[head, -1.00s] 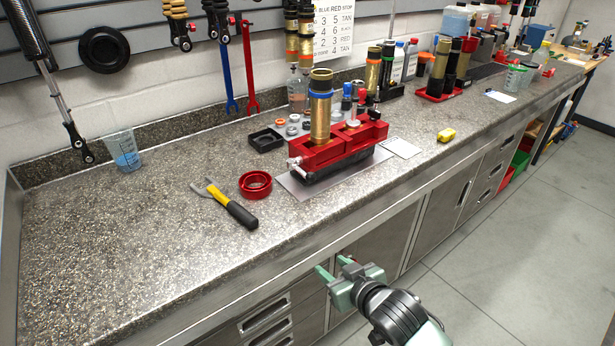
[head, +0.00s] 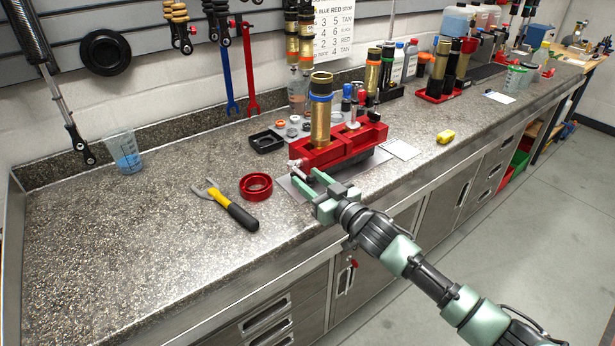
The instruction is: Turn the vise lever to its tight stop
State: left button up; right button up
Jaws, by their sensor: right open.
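The red vise (head: 345,148) stands on the bench, with a gold shock body (head: 320,112) with a blue ring upright in its jaws. The vise lever (head: 294,163) is a small pale bar at the vise's left front end. My right gripper (head: 304,181) has green fingers, is open, and is just in front of and below the lever. I cannot tell whether a finger touches the lever. The fingers partly hide the plate under the vise. My left gripper is not in view.
A white card (head: 400,149) and yellow item (head: 446,136) lie to the right. The left bench is mostly clear.

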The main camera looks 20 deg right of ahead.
jog(key=shift+w+a, duration=0.2)
jog(key=shift+w, duration=0.2)
grip_shut()
dwell(1.2)
